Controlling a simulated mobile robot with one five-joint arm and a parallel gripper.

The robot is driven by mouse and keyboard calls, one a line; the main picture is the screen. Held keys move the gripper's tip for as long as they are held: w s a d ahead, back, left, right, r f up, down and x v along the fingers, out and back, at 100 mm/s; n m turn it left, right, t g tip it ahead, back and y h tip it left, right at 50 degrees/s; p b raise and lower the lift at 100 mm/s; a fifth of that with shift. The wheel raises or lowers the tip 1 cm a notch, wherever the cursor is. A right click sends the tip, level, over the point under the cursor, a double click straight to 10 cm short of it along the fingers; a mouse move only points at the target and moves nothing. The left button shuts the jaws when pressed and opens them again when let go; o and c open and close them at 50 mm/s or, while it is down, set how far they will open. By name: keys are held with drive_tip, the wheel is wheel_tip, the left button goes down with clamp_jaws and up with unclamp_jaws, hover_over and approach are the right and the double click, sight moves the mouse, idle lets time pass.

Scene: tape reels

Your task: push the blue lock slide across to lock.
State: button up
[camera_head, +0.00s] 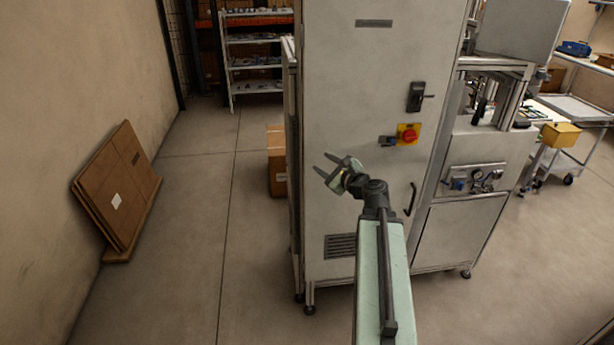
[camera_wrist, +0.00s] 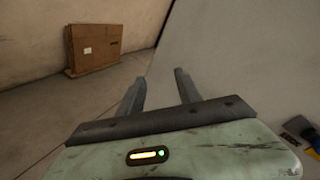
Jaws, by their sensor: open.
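A small blue-grey slide (camera_head: 389,141) sits on the tall grey cabinet's front, just left of a yellow plate with a red knob (camera_head: 408,135). At this size I cannot tell its exact position along its track. A partly cut-off blue and yellow fitting (camera_wrist: 310,134) shows at the right edge of the wrist view. My gripper (camera_head: 322,163) is open and empty, left of and a little below the slide in the head view. Its fingers (camera_wrist: 160,76) point away from the slide, toward the left, and appear apart from it.
The tall grey cabinet (camera_head: 350,80) has a black latch handle (camera_head: 416,97) above the slide and a dark pull handle (camera_head: 410,200) below it. Cardboard sheets (camera_head: 118,185) lean on the left wall. A cardboard box (camera_head: 277,165) stands behind the cabinet.

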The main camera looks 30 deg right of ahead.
drive_tip(key=w+a+f+n+g+y, duration=0.1)
drive_tip(key=a+f+n+y, duration=0.1)
drive_tip(key=a+n, duration=0.2)
drive_tip(key=shift+a+f+g, duration=0.4)
drive_tip(key=shift+a, duration=0.55)
